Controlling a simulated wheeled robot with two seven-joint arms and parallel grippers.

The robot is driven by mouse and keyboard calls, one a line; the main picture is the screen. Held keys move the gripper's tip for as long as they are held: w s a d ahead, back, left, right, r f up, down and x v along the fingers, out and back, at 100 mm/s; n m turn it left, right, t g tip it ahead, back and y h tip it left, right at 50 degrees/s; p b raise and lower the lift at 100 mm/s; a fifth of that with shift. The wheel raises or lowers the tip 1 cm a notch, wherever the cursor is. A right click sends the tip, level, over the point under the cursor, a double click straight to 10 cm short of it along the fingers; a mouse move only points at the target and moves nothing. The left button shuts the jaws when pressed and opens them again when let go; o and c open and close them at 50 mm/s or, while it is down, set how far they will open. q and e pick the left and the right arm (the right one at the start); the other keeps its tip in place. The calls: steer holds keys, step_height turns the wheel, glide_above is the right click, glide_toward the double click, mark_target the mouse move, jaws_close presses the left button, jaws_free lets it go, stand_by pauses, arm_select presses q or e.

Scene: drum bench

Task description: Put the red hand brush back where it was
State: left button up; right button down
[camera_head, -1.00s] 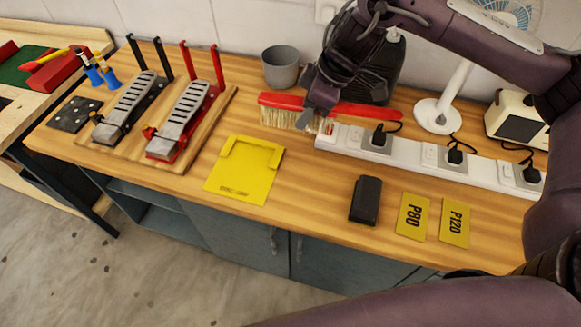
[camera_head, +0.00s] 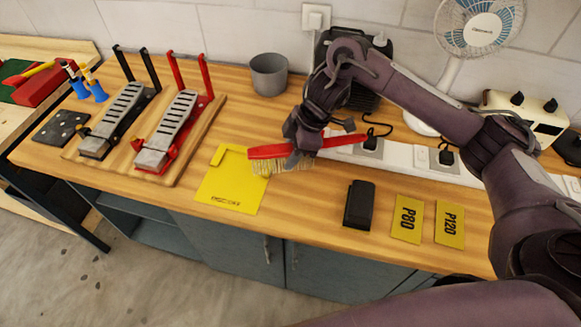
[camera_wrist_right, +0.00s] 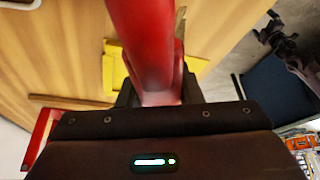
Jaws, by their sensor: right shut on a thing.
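The red hand brush (camera_head: 268,152) has a red handle and pale bristles (camera_head: 282,166). My right gripper (camera_head: 296,154) is shut on it, and the brush is held with bristles down over the right part of a yellow plate (camera_head: 226,187) on the bench. The yellow plate has raised strips at its far side and dark lettering near its front edge. In the right wrist view the red handle (camera_wrist_right: 145,45) runs up from between the jaws, with the yellow plate (camera_wrist_right: 112,70) beyond. My left gripper is not in view.
A white power strip (camera_head: 400,158) with plugs lies right of the brush. A black block (camera_head: 359,205) and yellow P80 (camera_head: 407,219) and P120 (camera_head: 450,225) cards lie in front. Pedals (camera_head: 165,135) stand at left, a grey cup (camera_head: 269,75) and a fan (camera_head: 478,30) behind.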

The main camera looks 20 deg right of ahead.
steer(key=shift+f, duration=0.65)
step_height(320, 180, down, 4)
steer(key=shift+r, duration=0.15)
steer(key=shift+f, duration=0.65)
steer(key=c, duration=1)
jaws_free()
